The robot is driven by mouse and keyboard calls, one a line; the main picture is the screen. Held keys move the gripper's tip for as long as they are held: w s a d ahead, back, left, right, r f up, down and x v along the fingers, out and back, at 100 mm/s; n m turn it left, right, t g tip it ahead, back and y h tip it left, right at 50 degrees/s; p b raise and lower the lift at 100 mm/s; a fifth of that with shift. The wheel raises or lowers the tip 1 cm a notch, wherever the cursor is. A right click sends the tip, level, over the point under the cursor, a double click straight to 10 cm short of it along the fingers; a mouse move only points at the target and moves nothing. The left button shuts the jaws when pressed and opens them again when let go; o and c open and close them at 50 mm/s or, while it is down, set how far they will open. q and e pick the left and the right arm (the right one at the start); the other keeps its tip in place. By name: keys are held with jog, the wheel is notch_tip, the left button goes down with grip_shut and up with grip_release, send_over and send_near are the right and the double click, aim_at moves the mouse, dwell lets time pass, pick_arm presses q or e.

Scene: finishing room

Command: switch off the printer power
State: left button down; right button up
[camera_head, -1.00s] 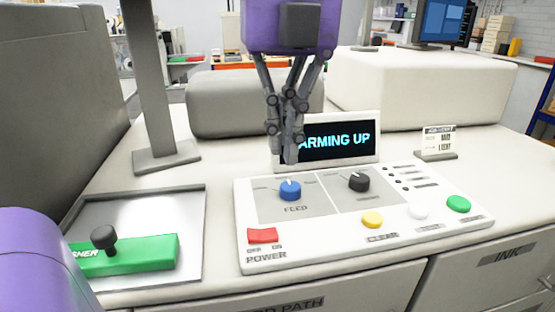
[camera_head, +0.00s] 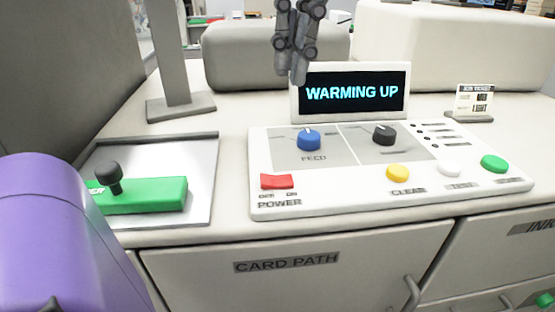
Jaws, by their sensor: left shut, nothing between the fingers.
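The printer's white control panel (camera_head: 330,203) lies on the machine top. Its red POWER rocker switch (camera_head: 277,181) is at the front left, with small OFF and ON labels below it, OFF on the left. The display (camera_head: 351,92) reads "WARMING UP" in blue. My left gripper (camera_head: 298,76) hangs at the top of the picture by the display's upper left corner, fingers together and empty, well apart from the switch. Its upper part is cut off by the frame. My right gripper is out of view.
Blue FEED knob (camera_head: 308,140), black knob (camera_head: 384,135), and yellow (camera_head: 398,173), white (camera_head: 449,168) and green (camera_head: 494,163) buttons share the panel. A green block with a black knob (camera_head: 150,195) sits left. A grey post (camera_head: 168,60) and job ticket stand (camera_head: 475,101) rise behind.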

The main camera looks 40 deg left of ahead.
aim_at(272, 178)
pick_arm(q)
jog(key=f, duration=0.4)
jog(key=s+f, duration=0.1)
jog(key=f, duration=0.4)
jog(key=a+f, duration=0.1)
jog(key=f, duration=0.4)
jog(key=shift+s, duration=0.15)
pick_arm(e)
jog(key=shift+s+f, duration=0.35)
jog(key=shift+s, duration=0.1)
